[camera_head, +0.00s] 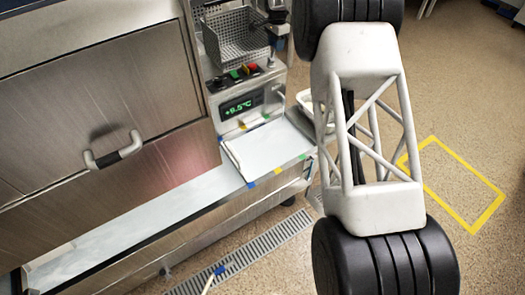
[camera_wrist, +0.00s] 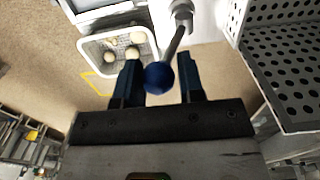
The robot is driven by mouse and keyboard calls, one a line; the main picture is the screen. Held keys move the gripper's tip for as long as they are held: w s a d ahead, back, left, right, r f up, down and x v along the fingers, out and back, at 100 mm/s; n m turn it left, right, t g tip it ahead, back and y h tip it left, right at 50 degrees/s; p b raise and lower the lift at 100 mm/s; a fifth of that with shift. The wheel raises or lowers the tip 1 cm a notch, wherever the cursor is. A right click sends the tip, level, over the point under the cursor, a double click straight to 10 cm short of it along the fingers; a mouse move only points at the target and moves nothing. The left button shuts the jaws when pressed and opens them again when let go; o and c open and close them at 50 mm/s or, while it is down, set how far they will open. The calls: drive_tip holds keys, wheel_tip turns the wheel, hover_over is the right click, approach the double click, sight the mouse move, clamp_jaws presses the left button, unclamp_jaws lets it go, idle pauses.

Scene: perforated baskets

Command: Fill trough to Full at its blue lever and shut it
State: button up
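The blue lever shows in the wrist view as a round blue knob (camera_wrist: 158,78) on a metal rod that runs up to a metal fitting. My gripper (camera_wrist: 159,84) is open, with its dark fingers on either side of the knob. The knob sits nearer the left finger; I cannot tell whether they touch. A white tub (camera_wrist: 88,58) with several pale round pieces in it lies beyond the left finger, and may be the trough. In the head view it (camera_head: 305,98) is mostly hidden behind my arm. No water level or Full mark can be made out.
A perforated metal basket (camera_wrist: 287,65) stands close on the right in the wrist view; a basket (camera_head: 238,38) also hangs above a +9.5°C display (camera_head: 241,105) in the head view. A pale board (camera_head: 265,150) lies below. Yellow tape (camera_head: 474,232) marks open floor.

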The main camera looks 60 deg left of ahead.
drive_tip(key=shift+a+r, duration=0.1)
drive_tip(key=shift+a, duration=0.2)
idle(0.4)
drive_tip(key=shift+a+r, duration=0.15)
drive_tip(key=shift+a, duration=0.7)
drive_tip(key=shift+a, duration=0.7)
drive_tip(key=shift+o, duration=0.2)
drive_tip(key=shift+a, duration=0.1)
drive_tip(key=o, duration=0.4)
